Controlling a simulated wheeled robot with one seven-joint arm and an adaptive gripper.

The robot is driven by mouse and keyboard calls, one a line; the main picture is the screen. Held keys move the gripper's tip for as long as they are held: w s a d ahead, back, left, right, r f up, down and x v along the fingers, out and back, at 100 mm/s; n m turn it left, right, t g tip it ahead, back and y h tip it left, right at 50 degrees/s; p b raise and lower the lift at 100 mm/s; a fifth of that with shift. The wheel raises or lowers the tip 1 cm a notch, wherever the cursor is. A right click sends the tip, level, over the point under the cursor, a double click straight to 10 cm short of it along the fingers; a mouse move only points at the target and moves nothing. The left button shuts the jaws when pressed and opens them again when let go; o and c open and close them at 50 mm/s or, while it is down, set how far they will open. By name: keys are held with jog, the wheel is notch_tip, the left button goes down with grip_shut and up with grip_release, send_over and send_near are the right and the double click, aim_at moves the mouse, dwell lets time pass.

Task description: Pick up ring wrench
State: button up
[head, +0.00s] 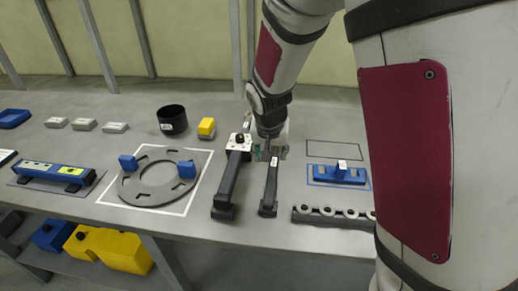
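My gripper (271,153) points down over the work table at the centre of the head view. A dark bar-shaped tool (269,189) with a small white label near its far end lies directly below and in front of it; this appears to be the ring wrench, but its ring end is hidden by my gripper or too small to make out. The fingertips are at the tool's far end. I cannot tell whether they touch it or how far apart they are.
Close left lies a longer dark tool (230,183) with a white block and black knob. On the right are a blue fixture (339,174) and a dark strip with round holes (333,215). A grey ring plate (150,190) with blue blocks and a black cup (172,120) stand left.

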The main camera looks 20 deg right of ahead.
aim_at(273, 165)
jog(key=shift+x, duration=0.9)
jog(key=shift+d+f, duration=0.15)
jog(key=shift+f, duration=0.4)
jog(key=x, duration=0.4)
jog(key=shift+s+d+f, duration=0.1)
jog(key=shift+d+f, duration=0.1)
jog(key=shift+d, duration=0.05)
grip_shut()
